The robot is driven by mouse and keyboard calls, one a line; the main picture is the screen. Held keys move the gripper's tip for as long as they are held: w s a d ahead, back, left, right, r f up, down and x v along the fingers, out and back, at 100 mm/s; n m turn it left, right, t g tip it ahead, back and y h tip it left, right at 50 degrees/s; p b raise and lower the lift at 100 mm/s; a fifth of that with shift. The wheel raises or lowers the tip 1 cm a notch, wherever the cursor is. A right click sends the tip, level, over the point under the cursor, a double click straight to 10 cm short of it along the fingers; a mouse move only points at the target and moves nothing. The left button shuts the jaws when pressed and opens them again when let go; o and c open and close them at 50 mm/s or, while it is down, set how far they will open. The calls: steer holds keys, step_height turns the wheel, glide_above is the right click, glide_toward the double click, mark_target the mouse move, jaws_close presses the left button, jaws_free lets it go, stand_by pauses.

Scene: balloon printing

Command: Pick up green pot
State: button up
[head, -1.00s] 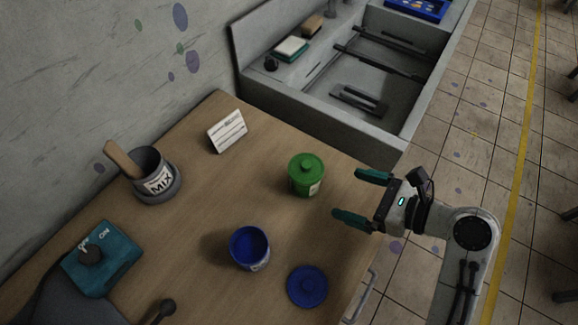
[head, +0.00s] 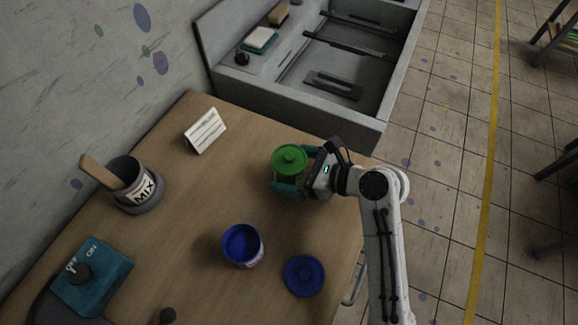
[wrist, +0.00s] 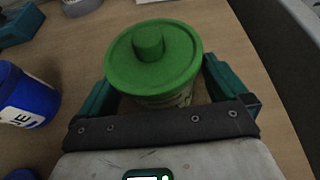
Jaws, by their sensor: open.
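The green pot (head: 289,160) stands upright on the wooden table with its round knobbed lid on. It also shows in the wrist view (wrist: 152,58), directly in front of my gripper. My gripper (head: 292,170) is open, with one teal finger on each side of the pot. In the wrist view my gripper (wrist: 155,85) has the pot's body between its fingers. The lower part of the pot is partly hidden by the gripper and the lid. I cannot tell whether either finger touches the pot.
An open blue pot (head: 242,245) and its blue lid (head: 304,276) are on the table nearer me. A MIX container (head: 136,186) with a wooden stick, a white card (head: 205,131) and a teal switch box (head: 91,275) stand left. A grey sink unit (head: 310,70) lies behind.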

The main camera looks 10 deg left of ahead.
steer(key=shift+w+a+f, duration=0.1)
steer(key=shift+a, duration=0.15)
steer(key=shift+c, duration=0.3)
steer(key=c, duration=1)
